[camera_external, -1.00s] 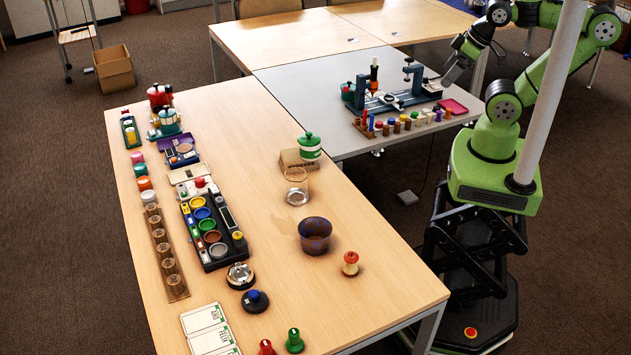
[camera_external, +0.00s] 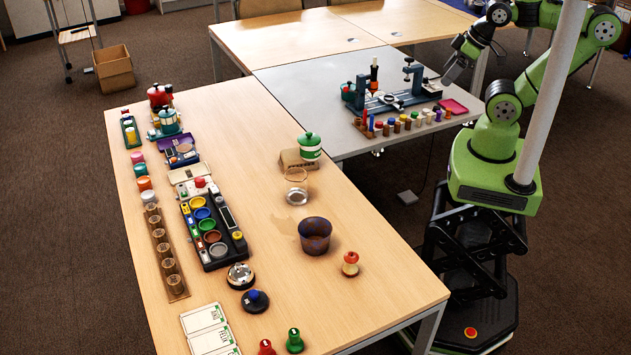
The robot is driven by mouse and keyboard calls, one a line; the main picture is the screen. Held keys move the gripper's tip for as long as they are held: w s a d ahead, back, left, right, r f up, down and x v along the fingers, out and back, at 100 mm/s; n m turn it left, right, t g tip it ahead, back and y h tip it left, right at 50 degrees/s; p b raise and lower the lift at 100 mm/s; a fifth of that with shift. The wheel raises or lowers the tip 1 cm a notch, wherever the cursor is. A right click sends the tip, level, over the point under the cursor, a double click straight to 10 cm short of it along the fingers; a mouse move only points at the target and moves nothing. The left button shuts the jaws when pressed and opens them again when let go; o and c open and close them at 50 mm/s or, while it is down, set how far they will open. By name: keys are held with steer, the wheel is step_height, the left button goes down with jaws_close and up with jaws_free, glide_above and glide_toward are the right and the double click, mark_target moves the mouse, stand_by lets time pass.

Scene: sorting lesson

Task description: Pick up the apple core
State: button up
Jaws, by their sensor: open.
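The apple core (camera_external: 350,263), with red ends and a pale narrow middle, stands upright on the wooden table near its right edge. It is clear of other things, to the lower right of a dark bowl. My gripper (camera_external: 450,74) is at the end of my raised arm, at the upper right, over or behind the grey table's right side. It is far from the apple core. It is open and small in the picture; I see nothing held in it.
The dark purple-brown bowl (camera_external: 314,236) stands nearest the apple core. A glass beaker (camera_external: 297,195) and a green-and-white pot (camera_external: 309,147) on a brown block stand behind. Sorting trays (camera_external: 213,232) and jars line the left. A pale pole rises before my arm. Table around the core is bare.

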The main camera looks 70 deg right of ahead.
mark_target(353, 259)
steer(key=shift+c, duration=0.5)
steer(key=w+a+f+m+g+y+b, duration=0.3)
steer(key=w+a+f+m+y+b, duration=0.1)
steer(key=w+a+f, duration=0.9)
steer(key=a+f+m+y+b, duration=0.1)
steer(key=a+f+m+y, duration=0.2)
steer(key=a+f+m, duration=0.1)
steer(key=w+a+f+m+g+y+b, duration=0.1)
steer(key=a+f+m+y, duration=0.2)
steer(key=f, duration=0.4)
steer(key=a+f+m+g+y+b, duration=0.1)
steer(key=a+f+m+y, duration=0.1)
steer(key=a+f+m, duration=0.3)
steer(key=shift+w+a+f+m+y+b, duration=0.15)
steer(key=shift+w+a+m+y+b, duration=0.1)
steer(key=shift+a, duration=0.2)
steer(key=shift+w+a+f+m+y+b, duration=0.15)
steer(key=shift+a+m, duration=0.1)
steer(key=shift+a, duration=0.15)
steer(key=shift+a+f+m+y, duration=0.25)
steer(key=shift+a+m+y, duration=0.05)
steer(key=shift+m, duration=0.3)
steer(key=shift+a+f, duration=0.1)
steer(key=shift+a, duration=0.2)
steer(key=b+x, duration=0.4)
steer(key=x, duration=1.1)
steer(key=shift+a, duration=0.25)
steer(key=shift+d, duration=0.1)
steer(key=c, duration=1.1)
